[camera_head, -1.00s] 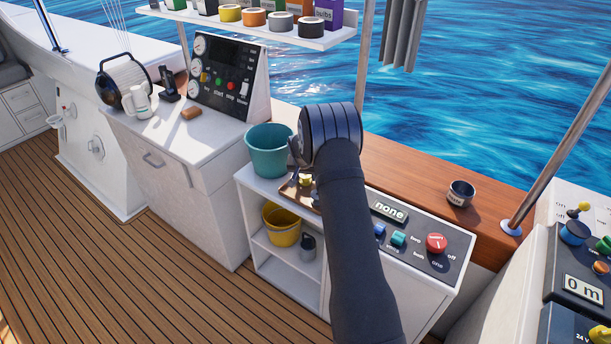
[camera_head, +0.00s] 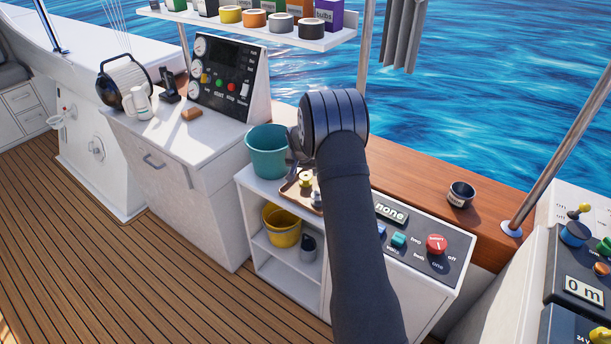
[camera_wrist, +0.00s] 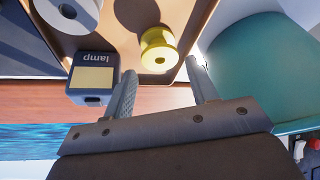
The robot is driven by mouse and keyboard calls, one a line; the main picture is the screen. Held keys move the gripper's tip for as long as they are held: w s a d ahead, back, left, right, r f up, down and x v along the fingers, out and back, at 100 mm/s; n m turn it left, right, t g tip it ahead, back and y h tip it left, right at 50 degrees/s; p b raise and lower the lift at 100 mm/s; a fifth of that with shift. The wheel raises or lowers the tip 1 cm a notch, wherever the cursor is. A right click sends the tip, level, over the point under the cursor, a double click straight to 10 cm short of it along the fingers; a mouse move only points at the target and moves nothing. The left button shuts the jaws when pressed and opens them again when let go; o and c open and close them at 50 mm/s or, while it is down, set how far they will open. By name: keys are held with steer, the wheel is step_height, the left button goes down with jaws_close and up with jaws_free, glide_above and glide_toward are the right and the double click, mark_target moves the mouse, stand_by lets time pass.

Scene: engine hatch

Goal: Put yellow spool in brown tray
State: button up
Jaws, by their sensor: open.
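The yellow spool (camera_wrist: 158,48) sits in the brown tray (camera_wrist: 183,22), near a rim; it also shows in the head view (camera_head: 305,180) on the tray (camera_head: 288,189). My gripper (camera_wrist: 161,68) is open and empty. Its two fingers are apart on either side of the spool's near end in the wrist view, and do not appear to touch it. In the head view my wrist and arm hide the right part of the tray and most of the gripper.
A white spool (camera_wrist: 70,12) and a dark blue box marked lamp (camera_wrist: 92,82) are beside the yellow spool. A teal bucket (camera_head: 268,152) stands close to the tray and gripper. A control panel (camera_head: 425,235) lies to the right. A shelf (camera_head: 330,40) hangs above.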

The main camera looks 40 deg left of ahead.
mark_target(306, 176)
steer(key=v, duration=0.7)
steer(key=x, duration=1.2)
steer(key=shift+f, duration=0.1)
step_height(306, 176, up, 2)
steer(key=shift+r, duration=0.65)
steer(key=shift+f, duration=0.15)
